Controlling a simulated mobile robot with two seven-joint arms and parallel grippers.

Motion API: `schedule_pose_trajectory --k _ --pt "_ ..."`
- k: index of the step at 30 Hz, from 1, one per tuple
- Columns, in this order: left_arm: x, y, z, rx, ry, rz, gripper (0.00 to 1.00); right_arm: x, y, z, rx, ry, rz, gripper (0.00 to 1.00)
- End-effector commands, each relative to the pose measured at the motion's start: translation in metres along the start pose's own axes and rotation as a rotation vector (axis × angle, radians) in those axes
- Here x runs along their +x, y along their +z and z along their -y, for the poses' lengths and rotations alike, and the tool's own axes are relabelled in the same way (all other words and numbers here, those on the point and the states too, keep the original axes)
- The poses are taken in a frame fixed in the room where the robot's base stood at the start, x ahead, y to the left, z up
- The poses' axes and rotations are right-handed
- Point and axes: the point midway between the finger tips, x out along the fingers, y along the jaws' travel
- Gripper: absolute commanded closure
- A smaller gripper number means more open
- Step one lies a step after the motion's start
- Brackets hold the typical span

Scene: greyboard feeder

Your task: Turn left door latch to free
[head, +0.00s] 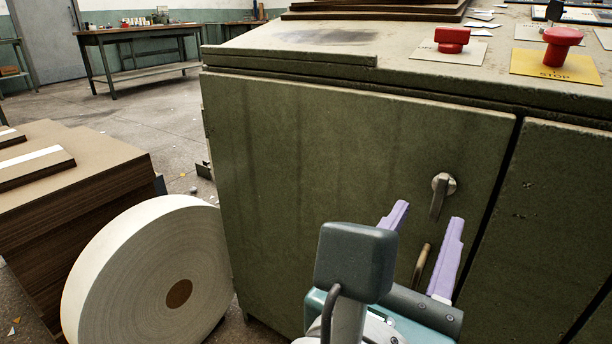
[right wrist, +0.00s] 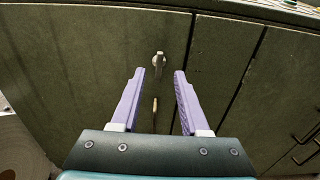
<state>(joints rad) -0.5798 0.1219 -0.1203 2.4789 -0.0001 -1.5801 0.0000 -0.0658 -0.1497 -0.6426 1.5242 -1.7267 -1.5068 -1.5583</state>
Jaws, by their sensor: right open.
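The left door (head: 310,180) is a green metal panel on the front of the cabinet, and it looks shut. Its latch (head: 438,197) is a grey metal handle on a round base near the door's right edge, with the lever pointing down. The latch also shows in the right wrist view (right wrist: 159,62), ahead of and between the fingers. My right gripper (head: 428,222) is open, its two purple fingers apart and empty, just short of the latch and a little below it. A brass-coloured pull handle (head: 422,268) shows between the fingers. My left gripper is not in view.
A large white paper roll (head: 150,275) stands on the floor at the left, beside stacked brown board (head: 80,185). Red knobs (head: 563,42) sit on the cabinet top. A second door (head: 560,220) adjoins at the right. A workbench (head: 140,40) stands far back.

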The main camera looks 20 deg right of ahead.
Motion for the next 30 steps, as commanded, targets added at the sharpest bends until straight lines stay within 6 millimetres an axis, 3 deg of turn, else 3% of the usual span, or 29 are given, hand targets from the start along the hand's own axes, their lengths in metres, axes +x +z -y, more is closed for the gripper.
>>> schedule_pose_trajectory --k 18,29,30 --pt "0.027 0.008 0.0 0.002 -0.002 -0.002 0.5 0.092 0.0 0.0 -0.003 0.0 0.006 0.55" --pt "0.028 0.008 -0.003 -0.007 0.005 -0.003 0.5 0.098 0.002 0.0 -0.004 0.001 0.004 0.55" --pt "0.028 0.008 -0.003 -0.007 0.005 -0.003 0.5 0.098 0.002 0.0 -0.004 0.001 0.004 0.59"
